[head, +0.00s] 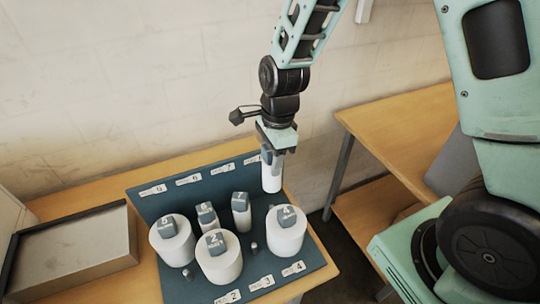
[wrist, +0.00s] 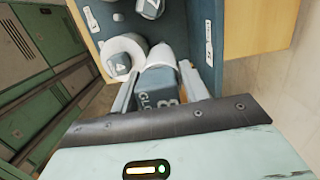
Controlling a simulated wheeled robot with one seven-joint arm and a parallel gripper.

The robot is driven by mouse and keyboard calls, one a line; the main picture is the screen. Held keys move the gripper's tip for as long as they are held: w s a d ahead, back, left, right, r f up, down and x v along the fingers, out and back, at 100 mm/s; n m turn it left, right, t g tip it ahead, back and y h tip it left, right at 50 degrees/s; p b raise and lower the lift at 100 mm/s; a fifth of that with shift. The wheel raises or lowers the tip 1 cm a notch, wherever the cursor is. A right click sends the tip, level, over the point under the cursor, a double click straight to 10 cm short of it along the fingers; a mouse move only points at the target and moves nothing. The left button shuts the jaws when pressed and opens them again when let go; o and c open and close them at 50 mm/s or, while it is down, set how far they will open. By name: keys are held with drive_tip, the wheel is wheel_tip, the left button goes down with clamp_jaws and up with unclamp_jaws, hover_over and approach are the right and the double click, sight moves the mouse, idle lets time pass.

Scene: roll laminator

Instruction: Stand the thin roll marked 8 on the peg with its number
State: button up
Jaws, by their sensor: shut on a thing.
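My gripper (head: 272,150) is shut on the thin roll marked 8 (head: 271,174), which hangs upright with its white body below the jaws. In the wrist view, its grey end block (wrist: 157,90) with an 8 sits between the fingers (wrist: 160,98). The roll is over the back right part of the dark blue board (head: 145,206), near the rightmost back label (head: 252,159). I cannot tell whether its lower end is over or touching a peg; its peg is hidden.
Thick rolls (head: 287,238) (head: 218,266) (head: 172,249) stand in front, and two thin rolls (head: 241,219) (head: 207,222) stand left of mine. Short bare pegs (head: 254,247) (head: 187,274) show at the front. A grey tray (head: 70,257) lies left. A second table (head: 400,130) is at right.

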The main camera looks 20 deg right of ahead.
drive_tip(key=shift+f+b, duration=4.15)
drive_tip(key=shift+f, duration=1.15)
drive_tip(key=shift+f, duration=0.4)
drive_tip(key=shift+f+b, duration=0.3)
drive_tip(key=shift+f, duration=0.05)
drive_tip(key=shift+f, duration=0.35)
drive_tip(key=shift+f+b, duration=0.35)
drive_tip(key=shift+b, duration=0.1)
drive_tip(key=shift+f, duration=0.1)
